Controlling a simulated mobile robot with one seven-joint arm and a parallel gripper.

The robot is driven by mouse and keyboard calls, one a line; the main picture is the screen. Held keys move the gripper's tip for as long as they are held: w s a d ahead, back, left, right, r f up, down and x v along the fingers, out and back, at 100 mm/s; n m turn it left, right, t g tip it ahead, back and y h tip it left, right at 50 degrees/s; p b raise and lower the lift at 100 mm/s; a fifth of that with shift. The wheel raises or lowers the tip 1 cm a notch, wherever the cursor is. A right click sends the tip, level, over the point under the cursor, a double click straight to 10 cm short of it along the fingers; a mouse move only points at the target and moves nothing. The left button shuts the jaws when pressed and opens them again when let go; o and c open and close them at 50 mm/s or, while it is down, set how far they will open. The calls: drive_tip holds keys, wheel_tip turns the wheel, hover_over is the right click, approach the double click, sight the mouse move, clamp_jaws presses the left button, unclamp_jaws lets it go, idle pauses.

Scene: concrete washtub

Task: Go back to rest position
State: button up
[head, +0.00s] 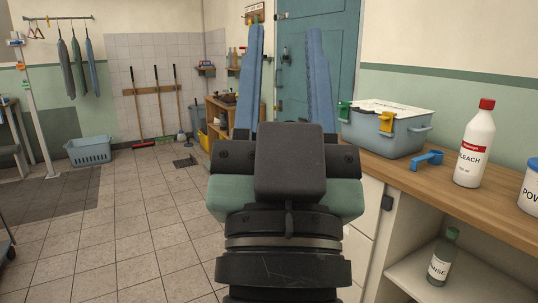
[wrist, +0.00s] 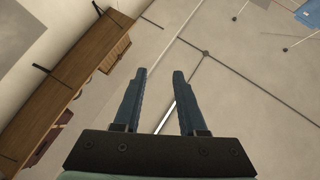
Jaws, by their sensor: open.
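My gripper (head: 285,85) is raised in the middle of the head view, its two blue fingers pointing up and spread apart. Nothing is between the fingers. In the wrist view my gripper (wrist: 157,85) also shows open and empty, with a pale surface crossed by dark lines beyond it. My arm fills the lower middle of the head view and hides part of the room and counter edge behind it.
At right, a wooden counter (head: 500,205) holds a grey-blue bin (head: 385,135), a blue clip-like object (head: 427,160), a bleach bottle (head: 475,150) and a white tub (head: 531,190). A rinse bottle (head: 441,260) stands on the shelf below. A laundry basket (head: 88,151) stands far left; the tiled floor (head: 110,225) is mostly clear.

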drive_tip(key=s+a+r+n+y+p, duration=0.1)
drive_tip(key=s+r+p, duration=0.2)
drive_tip(key=r+p, duration=2.7)
wheel_tip(320, 180, up, 3)
drive_tip(key=shift+a+r+t, duration=0.15)
drive_tip(key=shift+t, duration=0.15)
drive_tip(key=shift+s, duration=0.1)
